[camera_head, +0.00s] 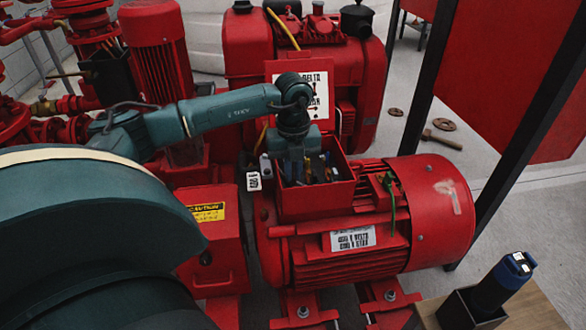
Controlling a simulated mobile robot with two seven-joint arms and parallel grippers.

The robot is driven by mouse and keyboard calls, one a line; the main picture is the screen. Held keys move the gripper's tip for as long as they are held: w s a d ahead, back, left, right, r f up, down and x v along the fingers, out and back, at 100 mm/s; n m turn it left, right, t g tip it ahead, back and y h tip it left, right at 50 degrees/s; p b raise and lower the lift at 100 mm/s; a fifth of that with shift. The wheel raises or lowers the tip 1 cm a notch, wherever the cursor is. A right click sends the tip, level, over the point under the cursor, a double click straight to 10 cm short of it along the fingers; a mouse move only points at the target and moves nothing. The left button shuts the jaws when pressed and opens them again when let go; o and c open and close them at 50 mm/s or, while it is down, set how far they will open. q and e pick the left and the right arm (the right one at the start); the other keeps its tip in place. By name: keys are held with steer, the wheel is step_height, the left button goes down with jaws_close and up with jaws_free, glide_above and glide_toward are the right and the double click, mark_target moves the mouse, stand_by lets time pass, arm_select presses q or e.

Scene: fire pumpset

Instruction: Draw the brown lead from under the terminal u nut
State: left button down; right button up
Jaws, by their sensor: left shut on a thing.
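The red motor's open terminal box (318,203) sits on top of the motor (350,250), and its lid with a white label stands up behind it. Several small leads and terminals show inside, too small to tell apart clearly; a brownish one lies near the fingers. My left gripper (298,178) points down into the box and is shut, apparently on the brown lead, though its fingertips partly hide it. The U nut cannot be made out. My right gripper is not in view.
A green-and-yellow wire (391,200) rises beside a small opening right of the box. A blue and black tool (502,284) stands in a holder on a wooden surface (540,312). A black-framed red panel (515,80) stands at right.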

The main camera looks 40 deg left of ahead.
arm_select(q)
steer(key=shift+s+d, duration=0.15)
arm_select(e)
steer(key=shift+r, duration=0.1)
arm_select(q)
steer(key=shift+s+d+p, duration=0.5)
steer(key=shift+s+d, duration=0.2)
steer(key=shift+d, duration=0.1)
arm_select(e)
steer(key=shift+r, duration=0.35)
